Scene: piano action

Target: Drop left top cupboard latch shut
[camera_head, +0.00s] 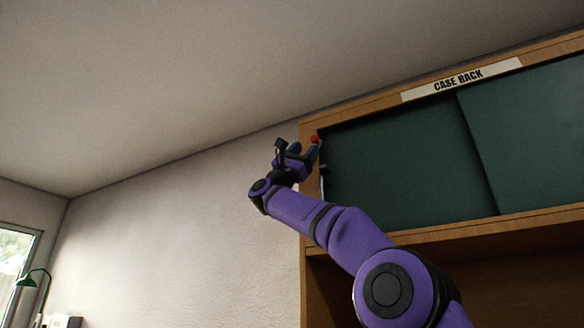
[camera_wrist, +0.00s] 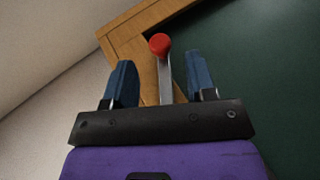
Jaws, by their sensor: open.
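The cupboard latch is a grey metal lever (camera_wrist: 165,82) with a red ball knob (camera_wrist: 159,44), at the left frame of the top cupboard. In the wrist view it points up between my fingers, with the knob beyond the fingertips. The knob (camera_head: 315,139) also shows in the head view at the cupboard's upper left corner. My gripper (camera_wrist: 160,78) is open, with one blue finger on each side of the lever and gaps on both sides. In the head view my gripper (camera_head: 303,156) hides part of the latch. The lever's lower end is hidden behind my gripper in the wrist view.
The cupboard has a wooden frame (camera_head: 420,84), dark green sliding panels (camera_head: 400,160) and a "CASE BACK" label (camera_head: 462,80). A darker open space lies below it. The plain wall left of the cupboard is clear. A green lamp (camera_head: 30,280) stands far left near a window.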

